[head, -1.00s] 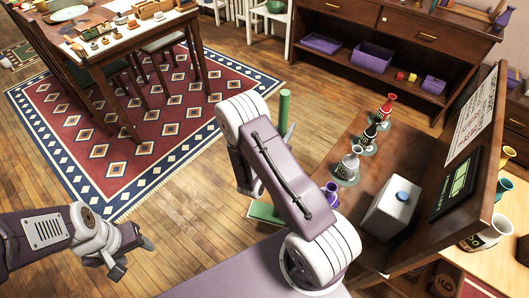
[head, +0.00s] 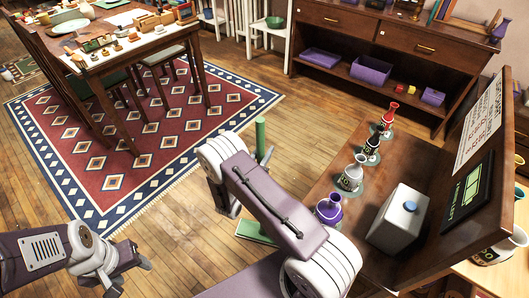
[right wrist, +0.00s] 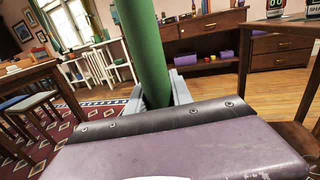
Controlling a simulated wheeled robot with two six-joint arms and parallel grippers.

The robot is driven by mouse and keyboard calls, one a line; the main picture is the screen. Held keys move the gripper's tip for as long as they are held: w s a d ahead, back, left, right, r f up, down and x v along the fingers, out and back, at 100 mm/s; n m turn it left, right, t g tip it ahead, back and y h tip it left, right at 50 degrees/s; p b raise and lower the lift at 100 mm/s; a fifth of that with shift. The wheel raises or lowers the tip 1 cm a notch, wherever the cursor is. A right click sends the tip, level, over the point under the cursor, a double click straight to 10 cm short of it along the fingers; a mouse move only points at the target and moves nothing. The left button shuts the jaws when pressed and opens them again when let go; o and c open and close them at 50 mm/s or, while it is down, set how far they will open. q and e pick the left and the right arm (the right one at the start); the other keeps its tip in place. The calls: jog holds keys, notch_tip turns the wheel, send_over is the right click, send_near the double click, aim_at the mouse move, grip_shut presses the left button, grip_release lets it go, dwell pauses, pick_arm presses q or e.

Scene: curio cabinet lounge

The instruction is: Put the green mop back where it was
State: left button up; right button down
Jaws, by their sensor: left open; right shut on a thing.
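The green mop shows in the head view as an upright green handle (head: 260,136) and a flat green piece (head: 255,231) low down, with my arm hiding the part between. My right gripper (right wrist: 160,95) is shut on the handle, which rises between its fingers in the right wrist view. In the head view only a bit of this gripper (head: 265,156) shows past my arm. My left gripper (head: 138,266) is open and empty over the wood floor at lower left.
A brown table (head: 318,183) at right bears red, black, white and purple vases, a white box (head: 399,220) with a blue button and a lit panel (head: 467,192). A patterned rug (head: 100,165) and a dining table (head: 128,42) are at left. Bare floor lies between.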

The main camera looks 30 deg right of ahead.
jog(key=c, duration=1.1)
grip_release()
jog(key=shift+c, duration=0.2)
jog(key=p+v, duration=0.1)
jog(key=v, duration=1.1)
jog(key=shift+s+r, duration=0.1)
